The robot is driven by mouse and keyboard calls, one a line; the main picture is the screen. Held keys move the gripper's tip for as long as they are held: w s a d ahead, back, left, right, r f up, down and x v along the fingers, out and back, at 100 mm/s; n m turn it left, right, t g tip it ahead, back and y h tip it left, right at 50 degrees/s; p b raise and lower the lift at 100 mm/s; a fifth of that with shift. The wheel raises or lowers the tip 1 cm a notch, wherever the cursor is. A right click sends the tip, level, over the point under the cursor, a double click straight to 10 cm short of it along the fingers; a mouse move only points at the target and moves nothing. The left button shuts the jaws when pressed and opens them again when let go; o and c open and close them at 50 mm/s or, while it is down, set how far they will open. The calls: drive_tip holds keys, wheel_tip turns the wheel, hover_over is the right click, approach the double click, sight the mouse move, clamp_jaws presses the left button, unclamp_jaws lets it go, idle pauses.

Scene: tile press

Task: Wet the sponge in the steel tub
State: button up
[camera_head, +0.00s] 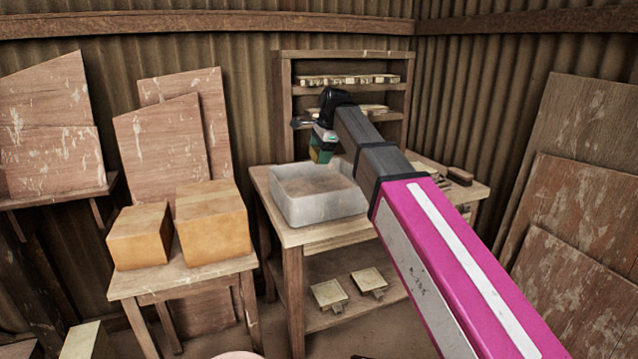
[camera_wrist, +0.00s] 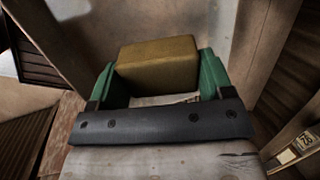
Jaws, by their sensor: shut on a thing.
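The steel tub (camera_head: 348,207) is a pale grey open box on the wooden table. It stands left of my arm in the head view. My gripper (camera_head: 322,148) is near the tub's back right rim and appears above it. Its green fingers are shut on the sponge, a yellow-brown block (camera_wrist: 158,66). In the wrist view the sponge sits between both fingers of my gripper (camera_wrist: 157,76). In the head view only a small part of the sponge shows. I cannot tell whether the sponge is wet.
A wooden shelf (camera_head: 347,56) with small pieces stands behind the table (camera_head: 292,237). Two orange-brown blocks (camera_head: 213,222) rest on a low stand at left. Two small pale tiles with handles (camera_head: 329,293) lie on the table's lower shelf. Boards lean against the walls.

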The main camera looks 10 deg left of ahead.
sight(317, 149)
drive_tip(key=shift+r, duration=0.1)
drive_tip(key=shift+r, duration=1.95)
